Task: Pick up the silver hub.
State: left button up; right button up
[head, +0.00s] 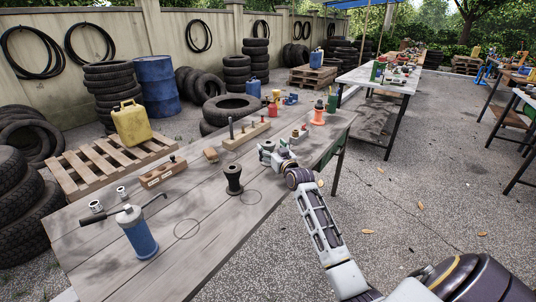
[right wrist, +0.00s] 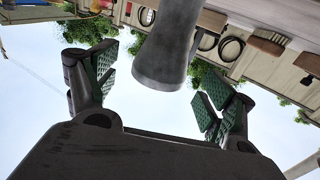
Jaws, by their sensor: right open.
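A dark grey spool-shaped piece with flared ends (head: 233,180) stands upright on the wooden table; it is the closest match to the hub, though it looks darker than silver. A grey flared piece, which seems to be the same one, shows in the right wrist view (right wrist: 165,60), with its wide end in line with the gap between the fingers and its other end cut off by the frame. My right gripper (head: 266,150) is open and empty, a little right of and beyond the spool, apart from it in the head view. My left gripper is out of view.
Two drawn circles near the spool are bare. Tyres and a pallet (head: 110,160) stand behind.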

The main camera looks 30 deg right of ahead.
aim_at(268, 144)
jog(key=shift+w+d, duration=0.1)
jog(key=shift+w, duration=0.6)
jog(key=shift+w+d+b, duration=0.1)
jog(key=shift+w+b, duration=0.25)
jog(key=shift+w, duration=0.5)
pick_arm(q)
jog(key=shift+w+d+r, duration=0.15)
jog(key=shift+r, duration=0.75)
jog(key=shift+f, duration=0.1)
pick_arm(e)
jog(key=shift+c, duration=0.3)
jog(key=c, duration=1.4)
jog(key=shift+r, duration=0.1)
